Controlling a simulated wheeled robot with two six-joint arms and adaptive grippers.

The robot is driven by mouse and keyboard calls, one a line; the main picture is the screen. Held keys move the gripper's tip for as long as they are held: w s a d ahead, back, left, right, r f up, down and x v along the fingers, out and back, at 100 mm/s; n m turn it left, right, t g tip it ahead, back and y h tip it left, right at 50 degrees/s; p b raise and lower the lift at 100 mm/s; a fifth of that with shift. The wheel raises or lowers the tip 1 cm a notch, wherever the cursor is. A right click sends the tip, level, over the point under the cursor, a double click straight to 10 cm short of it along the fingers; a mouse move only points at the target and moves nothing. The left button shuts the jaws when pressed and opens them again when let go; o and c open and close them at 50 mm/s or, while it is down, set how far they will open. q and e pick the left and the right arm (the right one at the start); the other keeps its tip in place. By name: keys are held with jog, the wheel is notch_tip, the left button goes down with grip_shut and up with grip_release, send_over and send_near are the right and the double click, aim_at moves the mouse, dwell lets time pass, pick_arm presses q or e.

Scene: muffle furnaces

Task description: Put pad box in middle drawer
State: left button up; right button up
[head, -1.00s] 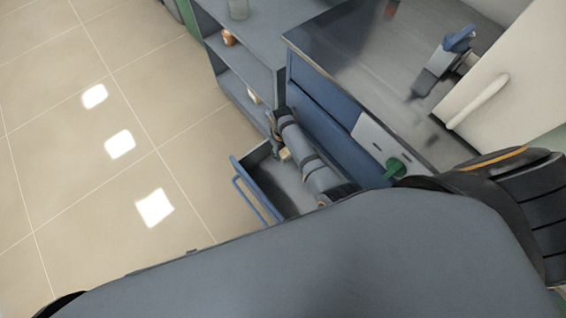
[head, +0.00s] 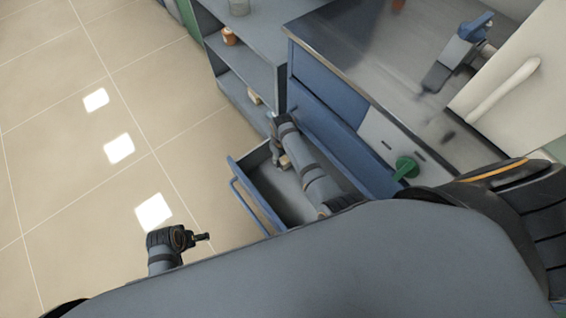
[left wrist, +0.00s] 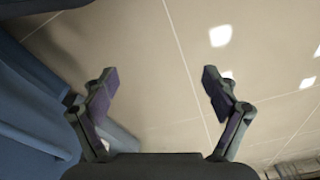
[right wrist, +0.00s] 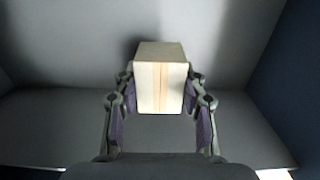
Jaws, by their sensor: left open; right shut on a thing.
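The pad box, a small pale wooden-looking block (right wrist: 160,82), is held between the fingers of my right gripper (right wrist: 160,92). In the head view the box (head: 285,161) is a small tan patch beside my right gripper (head: 276,153), over the far end of an open blue-fronted drawer (head: 246,192) with a grey inside. Grey walls surround the box in the right wrist view; whether it touches the drawer floor is unclear. My left gripper (left wrist: 158,76) is open and empty above the floor. Part of it (head: 200,238) shows at lower left in the head view.
A steel-topped blue cabinet (head: 330,55) stands behind the drawer, with a green knob (head: 405,168) on its front panel. A grey shelf unit (head: 250,50) adjoins it and holds an orange-brown jar (head: 229,36). The tiled floor (head: 60,130) at left is clear.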

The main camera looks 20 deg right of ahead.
aim_at(283, 163)
notch_tip(283, 163, down, 4)
jog(key=b, duration=0.4)
jog(key=shift+r, duration=0.15)
pick_arm(q)
notch_tip(283, 163, up, 8)
jog(key=d, duration=0.3)
jog(key=shift+t+h, duration=0.3)
jog(key=shift+f, duration=0.1)
pick_arm(e)
jog(key=o, duration=1.1)
pick_arm(q)
jog(key=shift+w, duration=0.1)
pick_arm(e)
jog(key=shift+o, duration=0.2)
